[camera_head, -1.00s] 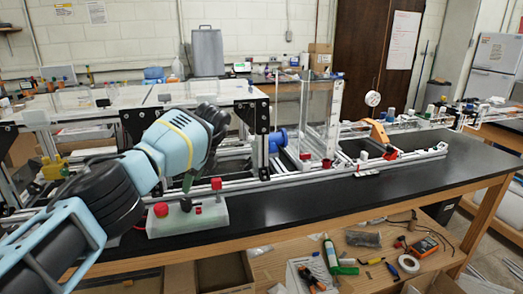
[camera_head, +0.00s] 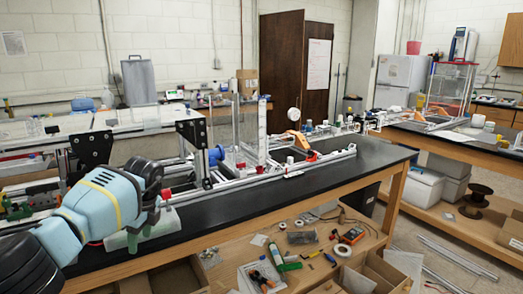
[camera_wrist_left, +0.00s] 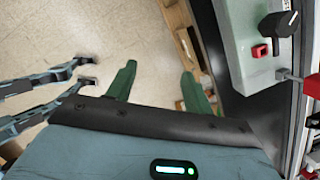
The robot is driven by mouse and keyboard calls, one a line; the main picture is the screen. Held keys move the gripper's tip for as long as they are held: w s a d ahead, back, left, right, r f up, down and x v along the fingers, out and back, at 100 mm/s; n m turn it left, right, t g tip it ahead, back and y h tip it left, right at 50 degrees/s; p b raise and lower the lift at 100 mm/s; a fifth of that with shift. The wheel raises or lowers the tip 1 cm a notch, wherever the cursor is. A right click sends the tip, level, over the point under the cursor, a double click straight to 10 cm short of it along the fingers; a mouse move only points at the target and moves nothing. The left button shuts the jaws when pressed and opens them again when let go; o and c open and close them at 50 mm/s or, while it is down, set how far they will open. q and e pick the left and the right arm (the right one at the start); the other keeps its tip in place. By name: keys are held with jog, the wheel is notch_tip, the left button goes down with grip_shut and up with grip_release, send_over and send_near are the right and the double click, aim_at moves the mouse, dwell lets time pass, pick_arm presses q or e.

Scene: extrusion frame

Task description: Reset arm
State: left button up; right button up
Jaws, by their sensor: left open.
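My left gripper (camera_head: 138,240) hangs over the front edge of the black bench at the lower left of the head view, in front of a pale control box (camera_head: 158,222). In the left wrist view its two green fingers (camera_wrist_left: 158,70) stand apart with nothing between them, above bare floor. The control box (camera_wrist_left: 238,40), with a black knob and a red switch, is just right of the fingers there. In the head view the wrist hides part of the box.
The black bench top (camera_head: 330,178) is clear along its front. An aluminium extrusion frame (camera_head: 240,180) runs behind. Below is a wooden shelf with tools, a green bottle (camera_head: 275,252) and a meter (camera_head: 352,235).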

pick_arm(q)
jog(key=s+d+f+m+h, duration=0.35)
jog(key=d+f+h, duration=0.25)
jog(key=d+f, duration=0.85)
jog(key=s+d+f+t+h, duration=0.2)
jog(key=s+d+h, duration=0.45)
jog(key=d, duration=0.35)
jog(key=s+d+f+t+h, duration=0.1)
jog(key=s+d+f+h, duration=0.1)
jog(key=s+d+h, duration=0.7)
jog(key=s+a+f+n+t+y, duration=0.2)
jog(key=s+a+f+n+y, duration=0.2)
jog(key=s+a+n, duration=0.3)
jog(key=s+a+f+n+t+y+p, duration=0.1)
jog(key=s+a+f+n+y, duration=0.3)
jog(key=s+a+n+y, duration=0.3)
jog(key=s+a+f+n+t+y, duration=0.2)
jog(key=s+a+f+n+y, duration=0.3)
jog(key=s, duration=0.8)
jog(key=a+n, duration=0.2)
jog(key=shift+a+t+y, duration=0.3)
jog(key=shift+a+y, duration=0.05)
jog(key=shift+a, duration=0.05)
pick_arm(e)
jog(key=w, duration=0.1)
jog(key=w+r, duration=0.1)
jog(key=r, duration=0.1)
jog(key=shift+w+d+t, duration=0.3)
jog(key=shift+w, duration=0.1)
